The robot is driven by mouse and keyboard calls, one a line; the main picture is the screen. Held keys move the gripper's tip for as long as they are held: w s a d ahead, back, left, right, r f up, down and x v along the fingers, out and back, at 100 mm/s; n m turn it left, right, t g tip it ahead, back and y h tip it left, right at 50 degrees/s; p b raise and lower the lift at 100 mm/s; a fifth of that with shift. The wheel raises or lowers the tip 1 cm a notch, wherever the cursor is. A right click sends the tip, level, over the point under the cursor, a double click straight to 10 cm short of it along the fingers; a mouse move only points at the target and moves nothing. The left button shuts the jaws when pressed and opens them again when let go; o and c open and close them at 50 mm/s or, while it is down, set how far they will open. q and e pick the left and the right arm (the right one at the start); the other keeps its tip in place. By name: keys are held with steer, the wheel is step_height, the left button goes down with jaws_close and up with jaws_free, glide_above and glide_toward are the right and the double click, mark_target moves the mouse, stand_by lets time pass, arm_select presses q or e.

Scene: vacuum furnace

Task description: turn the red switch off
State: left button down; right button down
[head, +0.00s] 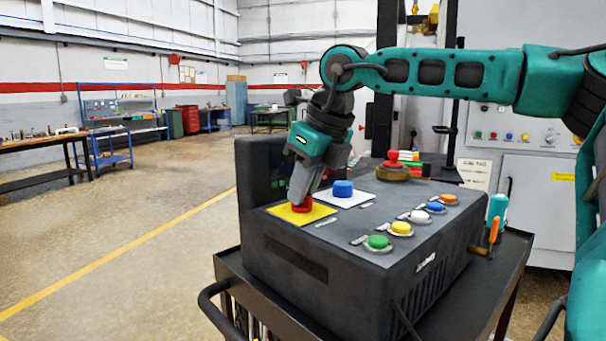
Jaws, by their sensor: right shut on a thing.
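The red switch (303,205) is a red knob on a yellow square plate (286,214) at the left of a dark control box's sloped top. My right gripper (300,198) comes down onto it from above, its arm entering from the right. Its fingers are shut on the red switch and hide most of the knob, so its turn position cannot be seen. My left gripper is not in view.
The control box (330,290) stands on a dark cart (505,262). Next to the red switch is a blue knob (343,188) on a white plate. Several coloured buttons, including a green one (378,242), line the near edge. An orange-handled tool (494,230) is at the right.

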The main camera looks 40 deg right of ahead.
steer(key=shift+r+n+y+p, duration=0.2)
steer(key=shift+n+y+p, duration=0.2)
steer(key=shift+n+p, duration=0.3)
steer(key=shift+d+f+n+y+p, duration=0.15)
steer(key=shift+n+y+p, duration=0.25)
steer(key=shift+n+p, duration=0.8)
steer(key=shift+n+g, duration=0.3)
steer(key=c, duration=1.2)
jaws_free()
steer(key=v, duration=1.2)
steer(key=shift+s+d+r, duration=0.1)
steer(key=shift+s+r, duration=0.05)
steer(key=shift+r, duration=0.2)
